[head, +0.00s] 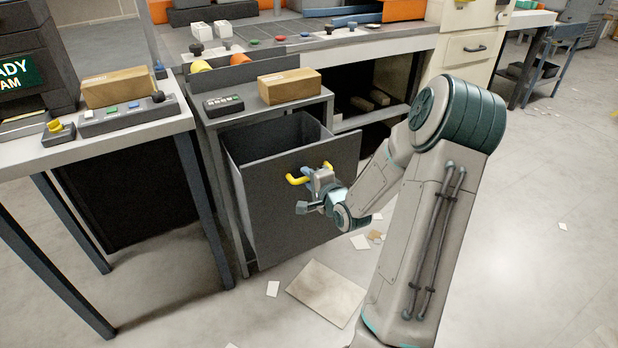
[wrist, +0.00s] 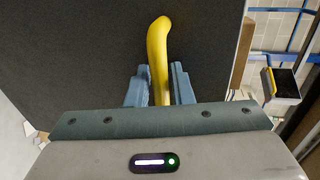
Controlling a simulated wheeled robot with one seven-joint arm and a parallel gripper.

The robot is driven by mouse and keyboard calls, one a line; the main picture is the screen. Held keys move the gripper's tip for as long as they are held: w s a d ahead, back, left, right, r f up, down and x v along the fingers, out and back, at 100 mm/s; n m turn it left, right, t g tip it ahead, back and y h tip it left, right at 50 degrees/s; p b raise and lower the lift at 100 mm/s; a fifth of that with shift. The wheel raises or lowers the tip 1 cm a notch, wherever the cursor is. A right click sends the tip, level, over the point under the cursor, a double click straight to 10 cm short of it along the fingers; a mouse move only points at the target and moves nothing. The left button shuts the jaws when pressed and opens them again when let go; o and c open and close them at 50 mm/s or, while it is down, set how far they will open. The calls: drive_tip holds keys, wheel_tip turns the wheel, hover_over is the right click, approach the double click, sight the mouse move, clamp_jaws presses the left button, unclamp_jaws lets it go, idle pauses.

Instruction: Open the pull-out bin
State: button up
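The pull-out bin (head: 290,205) is a dark grey box under a small grey stand. It stands partly pulled out, with its open top and hollow inside showing. A yellow bar handle (head: 297,181) is on its front panel, and the handle also shows in the wrist view (wrist: 158,55). My gripper (head: 318,178) is at the handle in front of the panel. In the wrist view its two blue-grey fingers (wrist: 160,88) lie close on both sides of the yellow bar, shut on it. My gripper hides part of the handle in the head view.
A cardboard box (head: 289,86) and a small keypad (head: 223,104) sit on the stand's top. A table (head: 130,125) with a control box is close at left. Papers and a flat sheet (head: 325,291) lie on the floor. Open floor is at right.

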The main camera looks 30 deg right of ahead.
drive_tip(key=shift+s, duration=0.1)
drive_tip(key=p+v, duration=1.3)
drive_tip(key=shift+s+r+p, duration=0.15)
drive_tip(key=shift+s+p, duration=0.1)
drive_tip(key=shift+p, duration=0.05)
idle(0.7)
